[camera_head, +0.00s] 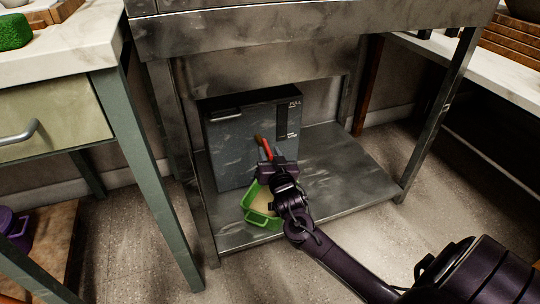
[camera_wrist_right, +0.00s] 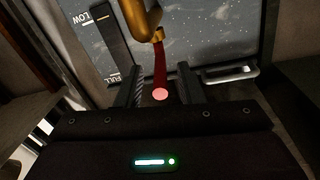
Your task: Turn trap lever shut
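The trap lever has a red handle (camera_head: 267,149) and a brass pivot (camera_head: 258,138) on the front of a dark grey trap box (camera_head: 231,152) under the steel counter. My right gripper (camera_head: 272,163) is at the handle's lower end. In the right wrist view, my right gripper (camera_wrist_right: 159,76) has its fingers apart, one on each side of the red handle (camera_wrist_right: 160,72), with visible gaps. The brass part (camera_wrist_right: 142,20) curves above it. My left gripper is not in view.
A green tub (camera_head: 258,217) with pale contents stands on the lower shelf (camera_head: 350,178), below and partly behind my right gripper. The box has a level strip marked FULL and LOW. Counter legs (camera_head: 438,115) flank the shelf; its right part is clear.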

